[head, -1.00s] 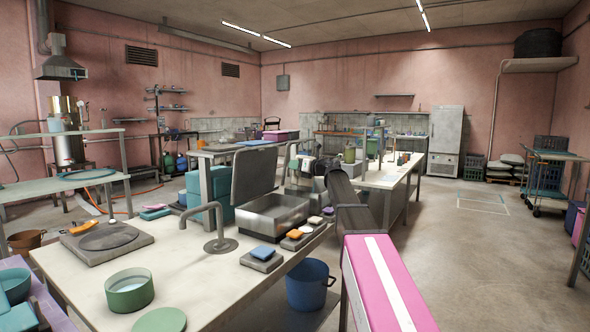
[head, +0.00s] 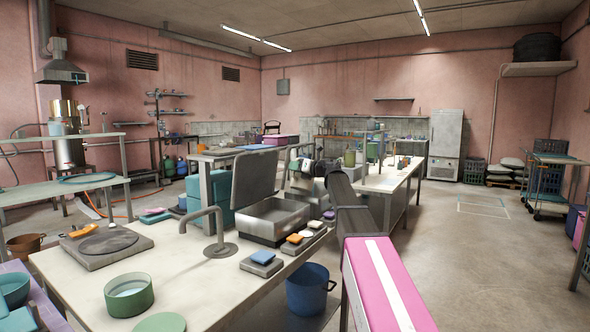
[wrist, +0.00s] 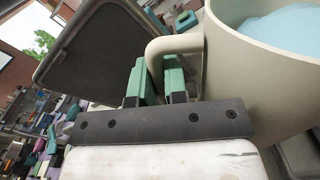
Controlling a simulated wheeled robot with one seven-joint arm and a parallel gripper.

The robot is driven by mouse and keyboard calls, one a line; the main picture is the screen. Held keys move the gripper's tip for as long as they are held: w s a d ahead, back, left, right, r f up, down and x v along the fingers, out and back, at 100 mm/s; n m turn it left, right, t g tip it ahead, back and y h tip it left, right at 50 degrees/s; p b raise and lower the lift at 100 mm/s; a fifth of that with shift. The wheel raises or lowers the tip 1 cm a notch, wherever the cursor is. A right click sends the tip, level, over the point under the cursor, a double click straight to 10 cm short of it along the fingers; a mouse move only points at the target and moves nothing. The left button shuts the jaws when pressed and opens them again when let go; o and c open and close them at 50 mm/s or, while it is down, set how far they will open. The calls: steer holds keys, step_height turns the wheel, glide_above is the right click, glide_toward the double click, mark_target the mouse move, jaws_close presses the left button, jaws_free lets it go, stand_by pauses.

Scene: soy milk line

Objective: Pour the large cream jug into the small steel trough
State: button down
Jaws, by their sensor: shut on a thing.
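The large cream jug (wrist: 240,85) fills the right of the wrist view, with pale blue liquid inside below its rim. My gripper (wrist: 158,78) is shut on the jug's handle (wrist: 178,44), its green fingers on either side of it. In the head view the gripper is at the far end of my arm, and the jug cannot be clearly made out there. The trough looks empty from here.
A bent tap (head: 215,222) stands left of the trough. Sponges on grey blocks (head: 262,264) lie before it. A green pot (head: 129,294) and a hotplate (head: 104,245) are on the counter's left.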

steer(key=shift+w+d+r+m, duration=0.25)
steer(key=shift+r+m, duration=0.25)
steer(key=shift+m, duration=0.3)
steer(key=shift+w+d+r+m, duration=0.1)
steer(key=shift+w+r+m, duration=0.1)
steer(key=shift+r+m, duration=0.45)
steer(key=shift+f, duration=0.15)
steer(key=shift+m, duration=0.25)
steer(key=shift+w+d+r+m, duration=0.2)
steer(key=shift+w+d+m, duration=0.3)
steer(key=shift+m, duration=0.3)
steer(key=shift+w+d+r+m, duration=0.25)
steer(key=shift+w+m, duration=0.35)
steer(key=shift+m, duration=0.2)
steer(key=shift+w, duration=0.1)
steer(key=shift+w+d+f+m, duration=0.2)
steer(key=shift+w+d+m, duration=0.35)
steer(key=shift+w+m, duration=0.25)
steer(key=shift+w+d+f+m, duration=0.2)
steer(key=shift+w+d+m, duration=0.35)
steer(key=shift+m, duration=0.35)
steer(key=shift+w, duration=0.15)
